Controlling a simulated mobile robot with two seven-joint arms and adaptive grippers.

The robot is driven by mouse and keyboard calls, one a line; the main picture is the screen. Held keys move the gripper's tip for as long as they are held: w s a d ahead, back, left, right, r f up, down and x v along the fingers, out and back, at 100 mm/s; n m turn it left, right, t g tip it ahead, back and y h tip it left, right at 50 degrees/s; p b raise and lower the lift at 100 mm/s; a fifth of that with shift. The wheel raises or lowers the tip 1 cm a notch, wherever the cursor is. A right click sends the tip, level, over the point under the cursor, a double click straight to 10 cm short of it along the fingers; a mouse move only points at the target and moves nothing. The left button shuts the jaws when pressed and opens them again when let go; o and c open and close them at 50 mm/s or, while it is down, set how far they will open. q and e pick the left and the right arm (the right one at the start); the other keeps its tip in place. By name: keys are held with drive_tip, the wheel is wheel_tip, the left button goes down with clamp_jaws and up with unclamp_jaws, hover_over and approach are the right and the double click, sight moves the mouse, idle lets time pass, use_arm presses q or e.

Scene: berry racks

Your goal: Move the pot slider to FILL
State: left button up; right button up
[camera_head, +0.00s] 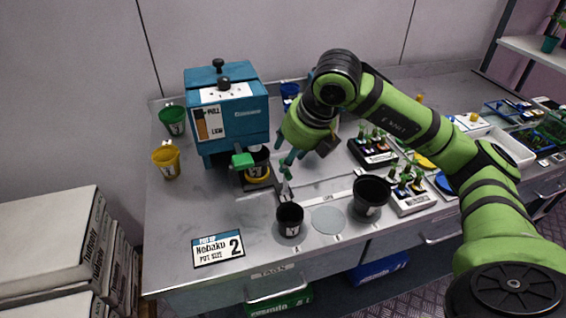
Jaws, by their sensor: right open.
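A blue dispenser machine (228,117) stands at the left of the steel bench, with an orange and dark level label on its front. Under it a black pot (259,160) sits in a yellow ring (257,174), which seems to be the pot slider. A green handle (242,160) juts out at the machine's front. My right gripper (289,165) reaches down from the right, just right of the ring and apart from it. Its fingers are open, with a small green piece on a light stem just below them. My left gripper is out of view. No readable FILL mark shows.
Black pots (290,219) and (371,196) stand near the front edge, with a grey disc (328,219) between them. A "Nobaku 2" card (218,248) lies front left. Green (173,121) and yellow (166,161) cups stand left. Seedling trays (373,151) fill the right.

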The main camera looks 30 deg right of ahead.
drive_tip(key=shift+v, duration=2.35)
